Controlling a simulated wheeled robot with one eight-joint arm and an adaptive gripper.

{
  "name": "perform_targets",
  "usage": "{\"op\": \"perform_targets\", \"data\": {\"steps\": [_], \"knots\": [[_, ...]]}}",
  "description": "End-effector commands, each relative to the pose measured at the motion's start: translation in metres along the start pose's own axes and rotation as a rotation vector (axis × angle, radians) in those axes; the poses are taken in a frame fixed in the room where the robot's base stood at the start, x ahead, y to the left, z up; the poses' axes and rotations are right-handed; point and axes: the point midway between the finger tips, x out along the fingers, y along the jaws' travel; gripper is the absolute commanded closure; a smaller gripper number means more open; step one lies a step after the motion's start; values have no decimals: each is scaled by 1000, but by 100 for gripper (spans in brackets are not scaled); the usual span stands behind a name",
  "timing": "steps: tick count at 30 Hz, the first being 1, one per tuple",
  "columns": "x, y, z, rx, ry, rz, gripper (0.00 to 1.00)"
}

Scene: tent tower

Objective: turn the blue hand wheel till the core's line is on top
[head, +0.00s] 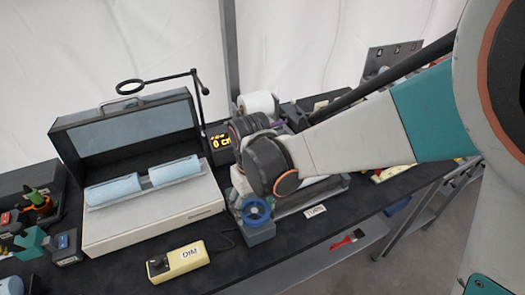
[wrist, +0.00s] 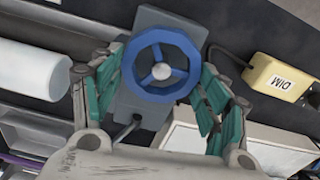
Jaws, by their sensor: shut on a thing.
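The blue hand wheel (head: 256,212) sits on a grey mount at the front of the bench. In the wrist view the wheel (wrist: 162,66) shows its round rim, spokes and pale hub. My gripper (wrist: 160,88) has its green-padded fingers on two opposite sides of the rim, shut on it. In the head view the fingers are hidden behind my wrist. A white cylinder (wrist: 32,70) lies beside the wheel mount in the wrist view; I cannot tell whether it is the core. No line shows on it.
A yellow DIM box (head: 178,263) is left of the wheel. A grey-white open-lidded case (head: 150,221) with blue rolls is further left. A TURN label (head: 314,211) lies right of the wheel. A lit display (head: 221,141) and a white roll (head: 258,104) stand behind.

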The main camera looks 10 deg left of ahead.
Motion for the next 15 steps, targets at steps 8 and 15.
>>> {"op": "perform_targets", "data": {"steps": [8,15], "knots": [[0,0,0,-1,0,0,11],[0,0,0,-1,0,0,11]]}}
